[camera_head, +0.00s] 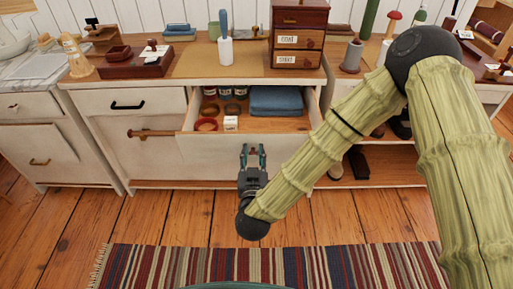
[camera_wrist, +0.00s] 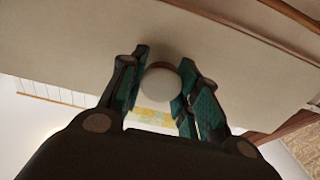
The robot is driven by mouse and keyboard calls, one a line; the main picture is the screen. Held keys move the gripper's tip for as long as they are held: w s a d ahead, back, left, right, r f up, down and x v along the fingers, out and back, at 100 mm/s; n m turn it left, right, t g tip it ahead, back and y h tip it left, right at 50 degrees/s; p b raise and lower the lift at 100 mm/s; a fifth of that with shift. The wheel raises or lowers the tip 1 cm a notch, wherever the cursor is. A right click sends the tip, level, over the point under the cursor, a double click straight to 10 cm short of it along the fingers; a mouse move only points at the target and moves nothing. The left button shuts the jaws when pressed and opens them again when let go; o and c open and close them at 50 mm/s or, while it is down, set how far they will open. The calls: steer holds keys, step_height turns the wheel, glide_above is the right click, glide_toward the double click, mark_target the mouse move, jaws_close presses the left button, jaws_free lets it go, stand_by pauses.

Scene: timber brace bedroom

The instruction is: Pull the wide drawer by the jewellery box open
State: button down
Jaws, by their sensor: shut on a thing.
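The wide drawer (camera_head: 205,150) below the jewellery box stands pulled out of the white dresser, with its inside showing. The jewellery box (camera_head: 299,16) is dark wood with small labelled drawers and stands on the dresser top. My gripper (camera_head: 253,150) is at the drawer's front face, shut on its knob. In the wrist view, my gripper's teal-padded fingers (camera_wrist: 162,95) lie on both sides of the round, pale knob (camera_wrist: 160,84), against the drawer front (camera_wrist: 230,50).
A closed drawer with a black handle (camera_head: 127,106) is to the left. A striped rug (camera_head: 270,264) lies on the floor in front.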

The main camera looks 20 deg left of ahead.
steer(key=shift+s, duration=0.1)
steer(key=c, duration=1)
jaws_free()
steer(key=shift+c, duration=0.2)
steer(key=v, duration=0.7)
steer(key=shift+s, duration=0.25)
steer(key=shift+d, duration=0.1)
